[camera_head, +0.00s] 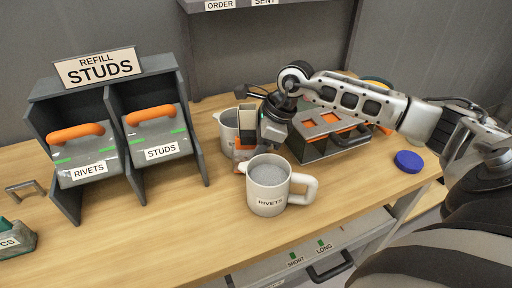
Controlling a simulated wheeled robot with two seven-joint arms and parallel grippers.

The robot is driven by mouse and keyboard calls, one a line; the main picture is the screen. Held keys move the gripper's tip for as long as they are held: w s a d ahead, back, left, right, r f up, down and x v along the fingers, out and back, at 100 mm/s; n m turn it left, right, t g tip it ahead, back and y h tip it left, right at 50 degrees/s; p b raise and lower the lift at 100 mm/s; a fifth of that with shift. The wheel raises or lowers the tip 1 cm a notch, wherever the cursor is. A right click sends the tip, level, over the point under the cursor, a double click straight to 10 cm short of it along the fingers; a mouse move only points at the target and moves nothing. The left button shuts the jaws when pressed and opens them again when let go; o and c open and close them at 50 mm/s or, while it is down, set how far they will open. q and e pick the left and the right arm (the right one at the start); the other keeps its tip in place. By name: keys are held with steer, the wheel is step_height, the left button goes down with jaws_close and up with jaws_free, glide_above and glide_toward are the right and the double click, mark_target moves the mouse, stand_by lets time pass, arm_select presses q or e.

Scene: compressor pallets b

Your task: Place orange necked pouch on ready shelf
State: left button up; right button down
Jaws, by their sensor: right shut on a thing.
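My right gripper (262,125) reaches in from the right over the middle of the bench, behind the front mug. It is shut on a small orange thing (243,154), which shows low between and below the fingers. Most of that thing is hidden by the gripper and the front mug, so I cannot tell for sure that it is the orange necked pouch. No shelf marked ready shows. A grey shelf (232,6) at the top edge carries the labels ORDER and SENT, and its upper part is cut off. My left gripper is not in view.
A white mug (268,200) marked RIVETS, full of grey bits, stands in front of the gripper; another mug (228,128) stands behind. A grey toolbox (318,150) and a blue disc (408,161) are right. Bins (158,133) with orange handles stand left.

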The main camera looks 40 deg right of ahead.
steer(key=shift+f, duration=0.4)
steer(key=c, duration=1.2)
jaws_free()
